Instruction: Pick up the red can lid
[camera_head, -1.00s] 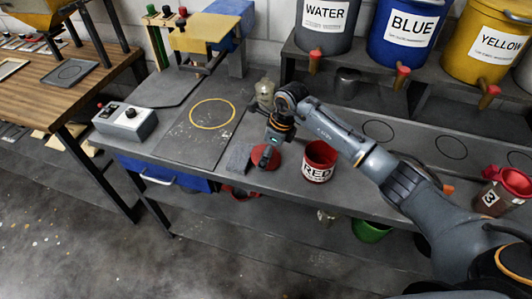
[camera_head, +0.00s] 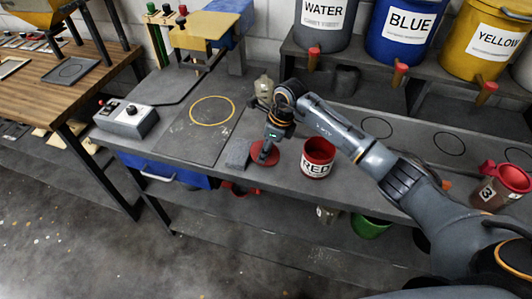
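The red can lid (camera_head: 268,158) lies on the grey workbench, left of the open red can (camera_head: 317,158) labelled RED. My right gripper (camera_head: 264,153) points down at the lid, with its fingertips at or just above it. The gripper covers part of the lid. I cannot tell whether the fingers are apart or touch the lid. My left gripper is not in view.
A grey block (camera_head: 237,154) sits just left of the lid. A bottle (camera_head: 264,90) stands behind the gripper. A control box (camera_head: 127,120) is at the left. WATER, BLUE and YELLOW buckets stand on the rear shelf. A red-rimmed cup (camera_head: 500,183) is at the right.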

